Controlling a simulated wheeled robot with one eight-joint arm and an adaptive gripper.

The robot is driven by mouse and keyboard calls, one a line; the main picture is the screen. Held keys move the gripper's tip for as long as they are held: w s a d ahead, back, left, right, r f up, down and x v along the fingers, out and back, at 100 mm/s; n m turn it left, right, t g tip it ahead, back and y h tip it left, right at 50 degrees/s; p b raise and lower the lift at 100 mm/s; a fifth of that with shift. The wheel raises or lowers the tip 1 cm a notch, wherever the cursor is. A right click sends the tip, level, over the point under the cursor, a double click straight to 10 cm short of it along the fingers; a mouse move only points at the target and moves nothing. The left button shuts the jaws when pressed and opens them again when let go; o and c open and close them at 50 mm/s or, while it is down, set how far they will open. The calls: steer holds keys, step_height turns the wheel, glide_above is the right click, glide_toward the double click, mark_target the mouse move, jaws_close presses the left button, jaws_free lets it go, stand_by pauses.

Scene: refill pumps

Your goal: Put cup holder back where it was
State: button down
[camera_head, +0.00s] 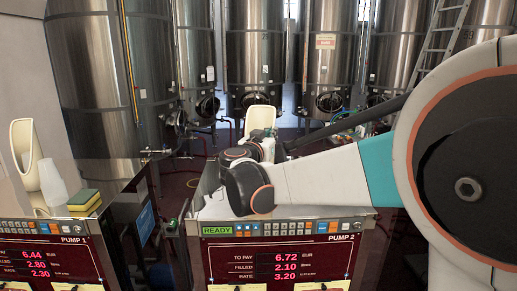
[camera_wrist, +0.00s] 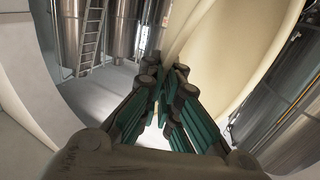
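The cream cup holder (camera_head: 261,117) shows only its upper part in the head view, behind my gripper above pump 2. My wrist and the counter hide its lower part. In the wrist view its pale curved wall (camera_wrist: 230,45) fills the upper middle and right, very close. My gripper (camera_wrist: 166,80) has its green-sided fingers drawn close together at the edge of this wall and appears shut on it. The exact contact is partly hidden by the finger pads. In the head view the fingers are mostly hidden behind my wrist. I cannot tell whether the holder touches the counter.
Pump 1 (camera_head: 40,262) at left carries another cream holder (camera_head: 26,152), a whitish cup (camera_head: 53,182) and a yellow-green sponge (camera_head: 84,203). Pump 2 (camera_head: 280,263) has a READY display. Steel tanks (camera_head: 254,50) and a ladder (camera_head: 440,40) stand behind. A gap separates the pumps.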

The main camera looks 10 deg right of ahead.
step_height(320, 180, down, 4)
steer(key=shift+r, duration=0.1)
stand_by(0.4)
steer(key=c, duration=2.2)
jaws_free()
steer(key=shift+f, duration=0.2)
steer(key=shift+c, duration=0.2)
steer(key=o, duration=0.4)
steer(key=shift+o, duration=0.2)
steer(key=shift+r, duration=0.2)
